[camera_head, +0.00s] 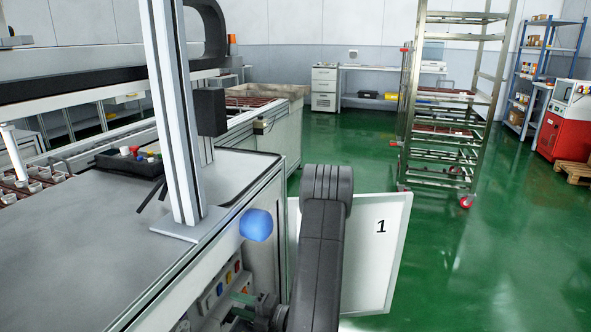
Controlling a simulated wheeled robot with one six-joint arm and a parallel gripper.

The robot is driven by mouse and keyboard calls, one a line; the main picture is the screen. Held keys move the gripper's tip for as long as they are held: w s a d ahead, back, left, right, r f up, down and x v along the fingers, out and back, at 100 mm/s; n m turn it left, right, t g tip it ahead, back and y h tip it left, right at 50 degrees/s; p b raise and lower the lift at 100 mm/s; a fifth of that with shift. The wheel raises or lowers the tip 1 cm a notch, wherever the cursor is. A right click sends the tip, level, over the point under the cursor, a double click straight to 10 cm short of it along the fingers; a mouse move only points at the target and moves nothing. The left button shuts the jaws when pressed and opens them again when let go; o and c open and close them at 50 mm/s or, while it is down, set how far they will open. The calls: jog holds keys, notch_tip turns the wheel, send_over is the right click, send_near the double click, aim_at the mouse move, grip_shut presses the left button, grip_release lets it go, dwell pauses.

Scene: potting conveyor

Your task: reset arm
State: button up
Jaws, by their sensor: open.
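My arm's dark grey elbow and link rise at the lower middle, in front of the machine's right end. My gripper (236,306) is low at the bottom edge, left of the arm link, beside the machine's side panel. Its pale greenish fingers are small and partly cut off, and they look apart. I see nothing between them, though the view is poor there.
A grey machine table (90,235) fills the left, with a metal post (178,130) and a blue rounded object (256,224) at its edge. A white board marked 1 (375,270) stands behind my arm. A wheeled rack (445,115) stands behind. Green floor (500,260) is clear at right.

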aim_at(202, 294)
jog(key=b+x, duration=0.4)
jog(key=x, duration=0.3)
jog(key=shift+a+f, duration=0.15)
jog(key=shift+s+d+r+b, duration=0.1)
jog(key=shift+d+r+b, duration=0.1)
jog(key=shift+b, duration=0.2)
